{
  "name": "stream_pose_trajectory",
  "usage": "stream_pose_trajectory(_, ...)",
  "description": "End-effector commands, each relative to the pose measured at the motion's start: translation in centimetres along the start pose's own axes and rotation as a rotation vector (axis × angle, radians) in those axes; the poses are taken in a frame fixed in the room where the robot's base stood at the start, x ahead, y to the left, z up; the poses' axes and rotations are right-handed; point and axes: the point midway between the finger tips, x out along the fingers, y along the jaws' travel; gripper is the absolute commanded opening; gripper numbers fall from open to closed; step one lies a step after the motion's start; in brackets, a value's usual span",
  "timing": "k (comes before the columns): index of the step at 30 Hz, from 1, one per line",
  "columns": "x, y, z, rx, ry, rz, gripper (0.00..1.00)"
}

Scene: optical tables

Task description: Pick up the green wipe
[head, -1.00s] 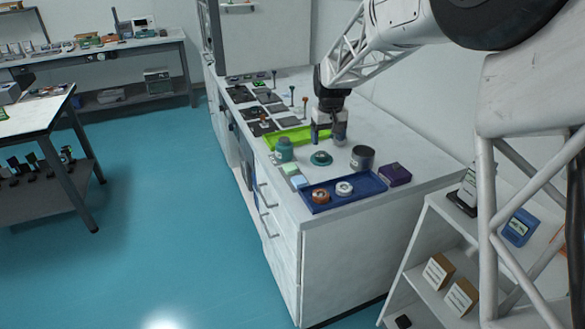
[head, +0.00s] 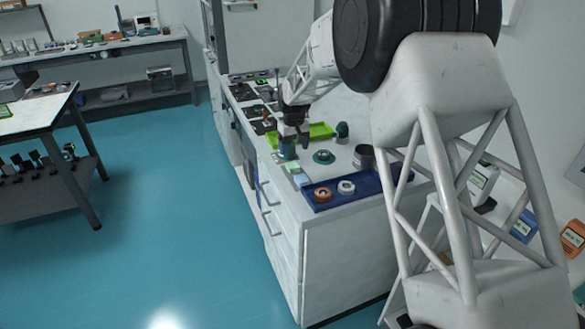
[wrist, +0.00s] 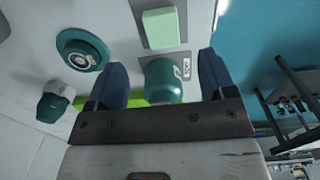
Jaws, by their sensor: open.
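The green wipe (head: 293,167) looks like a small pale green block on the white bench, in front of the teal jar (head: 287,151). In the wrist view the pale green wipe (wrist: 160,27) lies ahead of the fingertips, on a grey base. My gripper (head: 291,138) is open and empty above the bench, by the jar. In the wrist view the jar (wrist: 163,82) shows in the gap between the two fingers of my gripper (wrist: 160,58). I cannot tell the height between them.
A pale blue block (head: 301,179) sits beside the wipe. A blue tray (head: 357,194) with two rings is at the front. A teal round part (head: 324,157), a dark grey cup (head: 363,157) and a lime tray (head: 322,130) stand close by. The bench edge is near the wipe.

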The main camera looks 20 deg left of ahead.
Motion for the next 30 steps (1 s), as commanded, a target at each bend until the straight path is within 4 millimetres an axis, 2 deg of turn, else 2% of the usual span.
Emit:
stream_pose_trajectory(11,2.4,0.0,0.0,0.0,-0.001,0.0,0.77)
stream_pose_trajectory(23,2.7,0.0,0.0,0.0,0.0,0.0,0.77)
stream_pose_trajectory(30,4.4,-0.2,-0.2,0.0,-0.001,0.0,0.77)
